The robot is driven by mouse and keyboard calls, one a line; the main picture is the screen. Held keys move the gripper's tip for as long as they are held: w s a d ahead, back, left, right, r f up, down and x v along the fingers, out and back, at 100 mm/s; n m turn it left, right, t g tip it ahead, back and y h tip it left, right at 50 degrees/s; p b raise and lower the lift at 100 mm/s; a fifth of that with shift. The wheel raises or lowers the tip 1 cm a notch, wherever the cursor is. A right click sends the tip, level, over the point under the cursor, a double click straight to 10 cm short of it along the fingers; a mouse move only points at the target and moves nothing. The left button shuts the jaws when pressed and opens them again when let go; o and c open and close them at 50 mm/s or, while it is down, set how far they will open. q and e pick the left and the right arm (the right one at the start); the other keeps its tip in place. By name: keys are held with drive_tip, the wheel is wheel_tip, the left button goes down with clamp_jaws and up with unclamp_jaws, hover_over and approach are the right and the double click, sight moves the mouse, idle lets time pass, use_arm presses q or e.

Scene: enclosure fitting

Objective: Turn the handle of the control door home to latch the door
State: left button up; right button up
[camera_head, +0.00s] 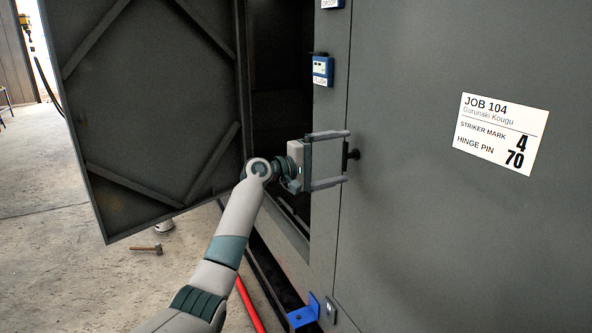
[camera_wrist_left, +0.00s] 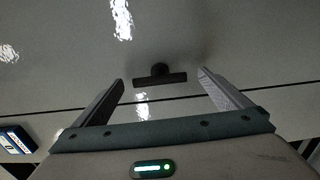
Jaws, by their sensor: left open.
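The handle (camera_head: 354,154) is a dark T-shaped bar on a short round stem, standing out from the grey control door (camera_head: 430,220). Its bar stands upright, roughly parallel to the seam at the door's left edge. My left gripper (camera_head: 347,155) is open, with one finger above the handle and one below it. In the left wrist view, the handle bar (camera_wrist_left: 160,80) lies between the two fingertips, with a gap on each side, so neither finger appears to touch it. The control door appears flush with the frame. My right gripper is not in view.
Another door (camera_head: 160,110) with diagonal braces hangs open at the left, beside a dark opening. A blue-and-white device (camera_head: 322,70) sits on the frame post above my gripper. A blue bracket (camera_head: 304,312) is below. A job label (camera_head: 500,134) is on the control door.

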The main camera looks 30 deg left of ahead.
use_arm(q)
drive_tip(key=b+v, duration=0.5)
drive_tip(key=v, duration=1)
drive_tip(key=shift+f, duration=0.1)
